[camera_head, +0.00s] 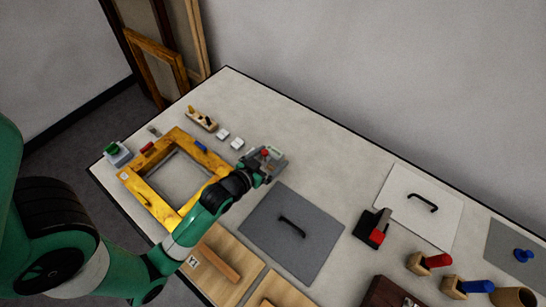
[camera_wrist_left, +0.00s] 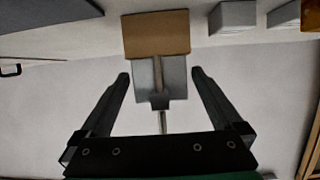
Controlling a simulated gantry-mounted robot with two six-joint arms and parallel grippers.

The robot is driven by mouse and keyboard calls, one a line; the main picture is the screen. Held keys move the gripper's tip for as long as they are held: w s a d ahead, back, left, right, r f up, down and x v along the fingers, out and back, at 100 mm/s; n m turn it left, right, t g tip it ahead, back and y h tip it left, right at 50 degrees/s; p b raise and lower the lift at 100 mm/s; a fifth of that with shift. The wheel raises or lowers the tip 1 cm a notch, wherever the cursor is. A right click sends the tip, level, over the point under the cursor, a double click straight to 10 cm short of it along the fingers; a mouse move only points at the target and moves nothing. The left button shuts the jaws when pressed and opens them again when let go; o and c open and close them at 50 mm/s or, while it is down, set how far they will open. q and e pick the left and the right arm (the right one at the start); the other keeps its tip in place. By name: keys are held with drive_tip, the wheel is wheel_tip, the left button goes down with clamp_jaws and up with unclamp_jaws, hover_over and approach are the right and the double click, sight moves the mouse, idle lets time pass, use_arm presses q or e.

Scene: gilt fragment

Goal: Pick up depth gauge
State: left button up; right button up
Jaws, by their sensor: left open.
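My left gripper (camera_head: 267,160) reaches over the table just right of the gilt frame and is open. In the left wrist view, its two fingers (camera_wrist_left: 160,74) stand apart on either side of a grey metal piece with a thin rod, which looks like the depth gauge (camera_wrist_left: 147,78). A tan block (camera_wrist_left: 156,34) adjoins it at the far end. Gaps show between the gauge and both fingers, so it does not look gripped. In the head view my gripper hides most of this spot. My right gripper is not in view.
The gilt frame (camera_head: 142,187) lies left of my gripper. Two small white blocks (camera_head: 237,143) sit close behind it. A grey panel with a black handle (camera_head: 325,240) lies to the right, then a black-and-red tool (camera_head: 372,228) and a white panel (camera_head: 398,198). Wooden boards (camera_head: 225,255) lie in front.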

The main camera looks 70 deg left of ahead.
use_arm(q)
drive_tip(key=shift+w+a+f, duration=0.3)
drive_tip(key=shift+w+a, duration=0.05)
drive_tip(key=shift+w, duration=0.2)
drive_tip(key=shift+c, duration=0.2)
drive_tip(key=c, duration=1.4)
drive_tip(key=shift+o, duration=0.2)
drive_tip(key=shift+r, duration=0.1)
